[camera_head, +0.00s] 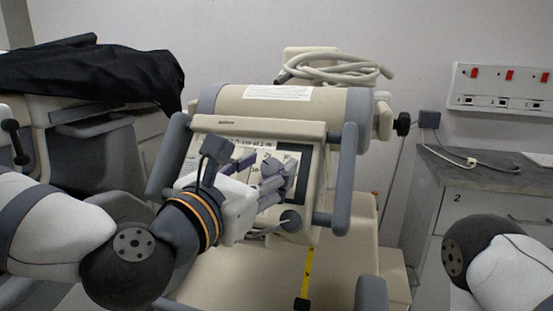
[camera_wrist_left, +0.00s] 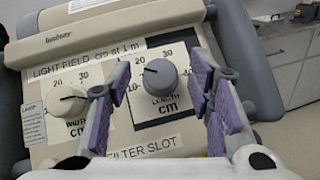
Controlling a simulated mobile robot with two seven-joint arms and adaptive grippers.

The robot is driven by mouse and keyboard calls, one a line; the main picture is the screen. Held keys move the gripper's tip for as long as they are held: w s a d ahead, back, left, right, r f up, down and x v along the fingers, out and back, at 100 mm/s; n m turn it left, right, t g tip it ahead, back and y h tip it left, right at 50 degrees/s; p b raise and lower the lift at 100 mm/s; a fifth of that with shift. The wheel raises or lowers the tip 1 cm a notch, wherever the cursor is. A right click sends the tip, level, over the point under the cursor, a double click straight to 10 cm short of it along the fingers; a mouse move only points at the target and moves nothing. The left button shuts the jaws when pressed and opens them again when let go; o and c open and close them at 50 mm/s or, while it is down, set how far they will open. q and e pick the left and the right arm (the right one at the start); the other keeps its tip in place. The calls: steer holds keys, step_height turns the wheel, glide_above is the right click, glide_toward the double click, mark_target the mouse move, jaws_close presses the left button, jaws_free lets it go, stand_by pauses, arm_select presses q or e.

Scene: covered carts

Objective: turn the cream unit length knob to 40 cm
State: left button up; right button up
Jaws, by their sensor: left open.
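The cream unit (camera_head: 310,105) has a front panel labelled "LIGHT FIELD cm at 1 m". In the left wrist view the grey length knob (camera_wrist_left: 162,80) sits on a white dial plate with numbers around it. Its dark mark points to the upper left, near the 10 to 20 side. The other knob, for width (camera_wrist_left: 66,104), is to its left. My left gripper (camera_head: 262,172) is open in front of the panel, its purple-padded fingers either side of the length knob in the wrist view. I cannot tell if they touch it. In the head view the gripper hides most of the dial.
Grey handle bars (camera_head: 346,165) flank the panel. A small dark knob (camera_head: 290,220) is below it, and a yellow tape (camera_head: 308,272) hangs down. A covered cart (camera_head: 85,80) stands at left, a counter (camera_head: 480,175) at right. My right arm shows at lower right.

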arm_select(q)
steer(key=shift+w, duration=0.1)
steer(key=shift+s, duration=0.2)
jaws_close()
